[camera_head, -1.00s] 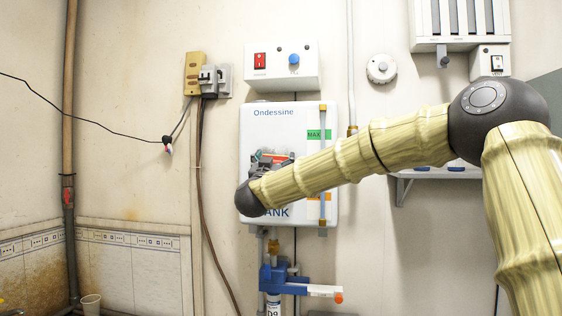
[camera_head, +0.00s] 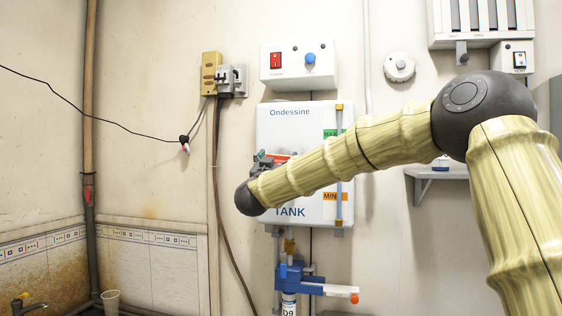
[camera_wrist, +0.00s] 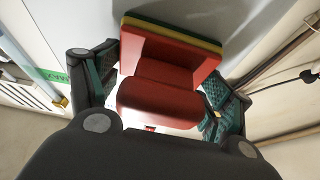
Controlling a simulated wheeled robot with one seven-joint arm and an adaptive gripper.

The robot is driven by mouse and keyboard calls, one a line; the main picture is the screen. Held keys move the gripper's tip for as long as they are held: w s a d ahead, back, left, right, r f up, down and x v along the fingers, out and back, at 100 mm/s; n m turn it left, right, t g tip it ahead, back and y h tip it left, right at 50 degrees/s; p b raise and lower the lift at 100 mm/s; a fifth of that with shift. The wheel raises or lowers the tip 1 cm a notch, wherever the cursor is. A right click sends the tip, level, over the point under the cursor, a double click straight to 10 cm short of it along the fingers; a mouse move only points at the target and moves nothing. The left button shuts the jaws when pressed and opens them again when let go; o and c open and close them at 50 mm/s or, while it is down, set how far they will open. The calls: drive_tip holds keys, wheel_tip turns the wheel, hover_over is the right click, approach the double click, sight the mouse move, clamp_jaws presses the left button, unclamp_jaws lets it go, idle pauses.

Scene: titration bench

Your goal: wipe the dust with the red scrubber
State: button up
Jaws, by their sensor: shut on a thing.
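The red scrubber (camera_wrist: 158,92) shows in the wrist view, a red block with a yellow and green layered pad at its far side. My gripper (camera_wrist: 152,95) is shut on it, with one dark green-padded finger on each side. In the head view my gripper (camera_head: 268,160) is small and partly hidden behind my wrist, in front of the white tank's left part; a bit of red shows there. The scrubber's far face is hidden. I cannot make out any dust for certain in either view.
The white tank (camera_head: 290,125) hangs on the wall below a switch box (camera_head: 298,66). A blue valve fitting (camera_head: 300,283) is under it. A wall socket (camera_head: 222,78) with cables is to the left.

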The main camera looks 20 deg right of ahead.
sight(272, 150)
drive_tip(key=shift+w+a+r+p, duration=0.4)
drive_tip(key=shift+w+a+r, duration=0.1)
drive_tip(key=shift+a, duration=0.15)
drive_tip(key=shift+w+a+r+p, duration=0.35)
drive_tip(key=shift+a+r, duration=0.1)
drive_tip(key=shift+a, duration=0.2)
drive_tip(key=shift+d, duration=0.15)
drive_tip(key=s+d+b, duration=0.4)
drive_tip(key=s+d, duration=0.3)
drive_tip(key=d, duration=0.4)
drive_tip(key=shift+s, duration=0.3)
idle(1.0)
drive_tip(key=shift+d, duration=0.1)
drive_tip(key=s+a+b, duration=0.1)
drive_tip(key=s+a, duration=0.2)
drive_tip(key=s, duration=0.2)
drive_tip(key=shift+a+b, duration=0.2)
drive_tip(key=shift+b, duration=0.2)
idle(0.4)
